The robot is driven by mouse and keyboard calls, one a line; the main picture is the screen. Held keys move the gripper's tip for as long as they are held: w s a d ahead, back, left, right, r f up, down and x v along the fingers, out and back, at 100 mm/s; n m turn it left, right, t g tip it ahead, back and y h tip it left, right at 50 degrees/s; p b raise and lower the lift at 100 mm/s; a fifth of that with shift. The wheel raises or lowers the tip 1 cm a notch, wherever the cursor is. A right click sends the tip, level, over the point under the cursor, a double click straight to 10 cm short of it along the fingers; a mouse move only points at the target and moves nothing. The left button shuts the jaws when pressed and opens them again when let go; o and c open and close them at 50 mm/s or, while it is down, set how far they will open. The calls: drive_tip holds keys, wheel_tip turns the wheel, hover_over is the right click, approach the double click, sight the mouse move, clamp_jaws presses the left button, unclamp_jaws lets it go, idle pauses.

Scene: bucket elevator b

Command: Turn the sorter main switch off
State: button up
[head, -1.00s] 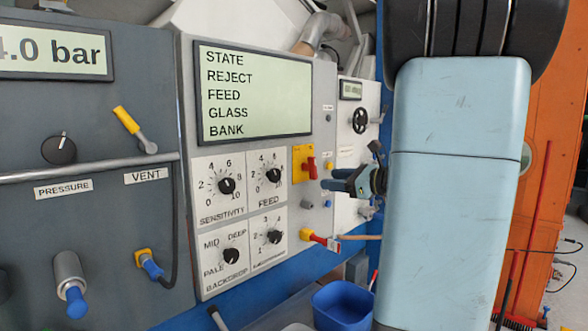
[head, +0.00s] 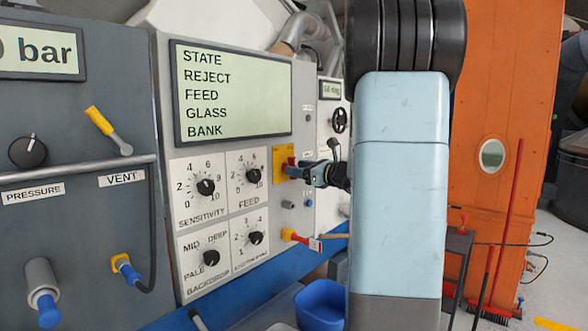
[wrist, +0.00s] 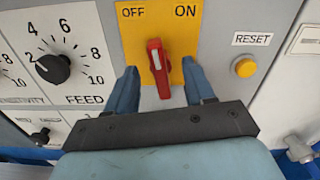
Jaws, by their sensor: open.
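The sorter main switch is a red rotary handle (wrist: 161,76) on a yellow plate (wrist: 214,42) marked OFF at upper left and ON at upper right. In the wrist view the handle stands nearly upright, leaning slightly left at its top; I cannot tell which mark it is set to. My gripper (wrist: 160,68) is open, with one blue finger on each side of the handle and a visible gap to both. In the head view my gripper (head: 300,172) is at the yellow plate (head: 279,154) and partly hides the handle.
The FEED knob (wrist: 53,68) is left of the switch and the yellow RESET button (wrist: 246,68) is right of it. Below the switch in the head view, a red and yellow lever (head: 299,238) sticks out. A blue bin (head: 322,303) stands lower down.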

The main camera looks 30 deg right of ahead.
drive_tip(key=shift+x, duration=1.25)
clamp_jaws()
drive_tip(key=n, duration=0.3)
drive_tip(key=shift+a+f+n, duration=0.1)
drive_tip(key=shift+n, duration=2)
